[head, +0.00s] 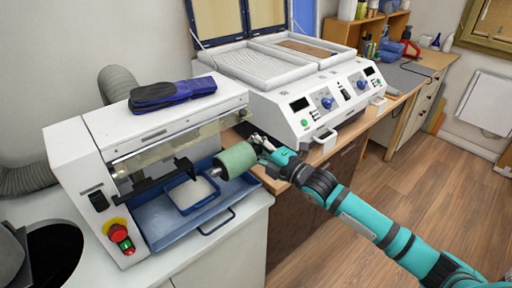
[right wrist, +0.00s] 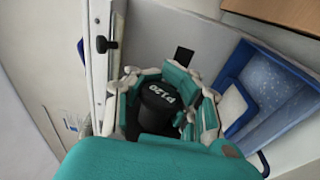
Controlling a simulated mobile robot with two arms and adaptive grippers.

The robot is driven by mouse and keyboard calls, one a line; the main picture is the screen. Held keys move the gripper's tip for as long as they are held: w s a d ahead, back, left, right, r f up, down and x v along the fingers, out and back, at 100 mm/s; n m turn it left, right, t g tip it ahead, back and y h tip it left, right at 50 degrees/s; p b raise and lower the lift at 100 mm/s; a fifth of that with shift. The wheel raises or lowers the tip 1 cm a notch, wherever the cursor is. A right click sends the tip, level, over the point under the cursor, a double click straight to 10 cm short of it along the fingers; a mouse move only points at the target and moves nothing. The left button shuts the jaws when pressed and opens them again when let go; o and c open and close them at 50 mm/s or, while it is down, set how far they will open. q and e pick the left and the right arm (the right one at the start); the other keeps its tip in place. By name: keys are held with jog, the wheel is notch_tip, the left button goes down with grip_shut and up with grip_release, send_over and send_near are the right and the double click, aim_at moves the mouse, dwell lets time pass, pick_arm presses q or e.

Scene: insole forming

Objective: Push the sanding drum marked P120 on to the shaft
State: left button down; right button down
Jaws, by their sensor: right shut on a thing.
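The sanding drum (head: 237,160) is a pale green cylinder at the right end of the white sanding machine (head: 75,160) in the head view. My right gripper (head: 262,150) is at the drum's right end and is shut on it. In the right wrist view my right gripper's teal and white fingers (right wrist: 165,95) surround a black end marked P120 (right wrist: 160,108). My left gripper is in neither view.
A blue tray (head: 160,232) with a small blue-rimmed dish (head: 184,209) lies below the drum. A dark blue insole-like item (head: 172,92) lies on the machine. A white two-bed unit (head: 295,110) stands behind to the right. Floor to the right is clear.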

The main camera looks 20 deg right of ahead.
jog(key=d+b+x, duration=0.1)
jog(key=b+x, duration=0.6)
jog(key=x, duration=0.7)
jog(key=shift+w+f, duration=0.25)
jog(key=shift+w, duration=0.1)
dwell(0.7)
jog(key=shift+s+a, duration=0.1)
jog(key=shift+a, duration=0.15)
jog(key=shift+s+a+p, duration=0.15)
jog(key=shift+a+p, duration=0.15)
jog(key=shift+p, duration=0.05)
jog(key=shift+s+a+r, duration=0.1)
jog(key=shift+a, duration=0.05)
dwell(0.4)
jog(key=shift+p, duration=0.3)
dwell(0.6)
